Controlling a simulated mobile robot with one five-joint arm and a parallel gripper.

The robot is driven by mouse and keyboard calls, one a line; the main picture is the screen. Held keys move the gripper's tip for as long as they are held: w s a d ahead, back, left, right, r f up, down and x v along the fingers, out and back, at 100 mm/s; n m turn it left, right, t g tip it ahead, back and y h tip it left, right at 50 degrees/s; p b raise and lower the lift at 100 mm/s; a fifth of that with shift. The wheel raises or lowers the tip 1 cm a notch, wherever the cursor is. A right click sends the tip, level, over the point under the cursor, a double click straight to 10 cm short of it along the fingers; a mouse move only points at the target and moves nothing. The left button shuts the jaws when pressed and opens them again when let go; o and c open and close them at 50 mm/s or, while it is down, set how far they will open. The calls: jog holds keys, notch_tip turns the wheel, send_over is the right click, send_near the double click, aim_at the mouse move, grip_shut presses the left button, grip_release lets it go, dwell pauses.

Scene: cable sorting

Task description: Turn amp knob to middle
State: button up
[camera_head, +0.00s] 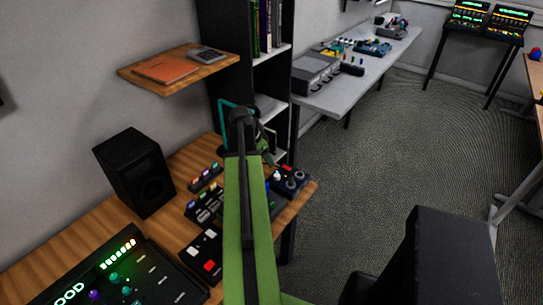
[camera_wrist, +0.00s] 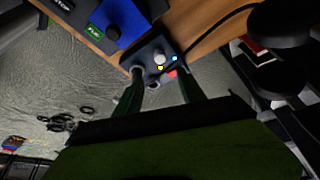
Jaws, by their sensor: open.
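No amp is clearly identifiable by label. My gripper (camera_head: 243,115) reaches over the far end of the wooden desk; its fingers are spread and empty in the wrist view (camera_wrist: 163,82). Ahead of the fingertips is a small dark control box (camera_wrist: 149,50) with white, yellow, blue and red controls. Beside it, at upper left, a blue-and-black device (camera_wrist: 128,18) has a black knob (camera_wrist: 113,38) and a green label. I cannot tell which way this knob points. In the head view, a dark panel with a lit display (camera_head: 110,268) and coloured knobs lies at lower left.
A black speaker (camera_head: 136,172) stands on the desk (camera_head: 80,228). Several button boxes sit beside my arm, which hides part of the desk. A wooden shelf (camera_head: 180,69) is above, and a dark bookcase (camera_head: 219,35) stands behind. Open floor (camera_head: 375,170) lies to the right.

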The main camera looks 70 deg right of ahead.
jog(key=p+v, duration=0.2)
jog(key=v, duration=0.2)
jog(key=shift+a+r+p, duration=0.15)
jog(key=shift+r+p, duration=0.2)
jog(key=shift+r, duration=0.05)
jog(key=shift+w, duration=0.1)
jog(key=w+a+n+t, duration=0.1)
jog(key=w+a+n, duration=0.1)
jog(key=w+a, duration=0.45)
jog(key=w+a+n, duration=0.1)
jog(key=w+a, duration=0.3)
jog(key=w, duration=0.6)
jog(key=w+a+n+t, duration=0.1)
jog(key=w+a+n, duration=0.2)
jog(key=w+a, duration=0.5)
jog(key=w+a+n+t, duration=0.15)
jog(key=w+a, duration=0.25)
jog(key=a, duration=0.7)
jog(key=s+a+f+n+y, duration=0.1)
jog(key=a+n+y, duration=0.2)
jog(key=a+n, duration=1.5)
jog(key=a+g, duration=0.1)
jog(key=a, duration=1.3)
jog(key=shift+s+f+y, duration=0.3)
jog(key=shift+s+f, duration=0.05)
jog(key=shift+f, duration=0.05)
